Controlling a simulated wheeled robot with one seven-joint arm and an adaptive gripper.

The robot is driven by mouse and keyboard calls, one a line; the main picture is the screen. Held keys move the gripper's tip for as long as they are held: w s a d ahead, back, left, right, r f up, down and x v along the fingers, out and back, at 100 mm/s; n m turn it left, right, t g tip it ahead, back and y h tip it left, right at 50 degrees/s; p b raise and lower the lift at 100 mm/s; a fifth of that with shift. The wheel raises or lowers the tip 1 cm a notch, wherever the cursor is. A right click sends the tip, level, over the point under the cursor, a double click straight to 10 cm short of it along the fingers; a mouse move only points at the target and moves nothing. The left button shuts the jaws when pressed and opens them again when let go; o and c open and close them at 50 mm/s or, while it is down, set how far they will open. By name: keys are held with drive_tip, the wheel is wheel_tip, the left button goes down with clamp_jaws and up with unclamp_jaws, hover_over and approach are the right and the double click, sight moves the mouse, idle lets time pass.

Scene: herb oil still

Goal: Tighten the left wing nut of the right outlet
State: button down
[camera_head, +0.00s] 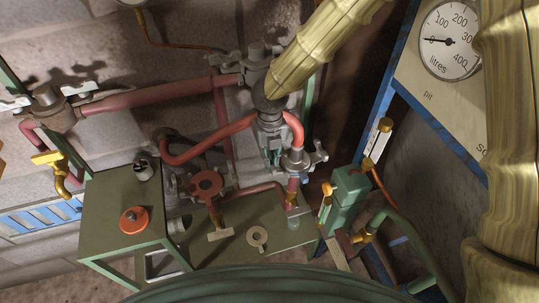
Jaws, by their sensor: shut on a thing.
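The right outlet (296,163) is a grey clamped fitting at the end of a curved red pipe, right of the picture's middle. Its right wing nut (319,151) stands free and in plain sight. My gripper (273,160) reaches down from the yellow-sleeved arm to the left side of this outlet. It is shut on the left wing nut there. The fingers hide most of that wing nut, so its angle and how far it is turned cannot be told.
Red pipes (240,129) run close around my gripper. A red valve flange (206,184) sits lower left, above a green bench (280,233). A green pump-like body (350,185) stands at the right. Another winged fitting (48,99) is at the far left.

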drive_tip(key=shift+m, duration=0.3)
drive_tip(key=m+p, duration=0.1)
drive_tip(key=m, duration=0.2)
drive_tip(key=shift+d+m, duration=0.1)
drive_tip(key=shift+m, duration=0.3)
drive_tip(key=m+p, duration=0.1)
drive_tip(key=m, duration=0.3)
drive_tip(key=shift+m, duration=0.3)
drive_tip(key=m, duration=0.5)
drive_tip(key=shift+d, duration=0.2)
drive_tip(key=shift+s+f+m, duration=0.1)
drive_tip(key=shift+s+m, duration=0.05)
drive_tip(key=shift+m, duration=1.95)
drive_tip(key=c, duration=1.5)
unclamp_jaws()
drive_tip(key=shift+d, duration=0.1)
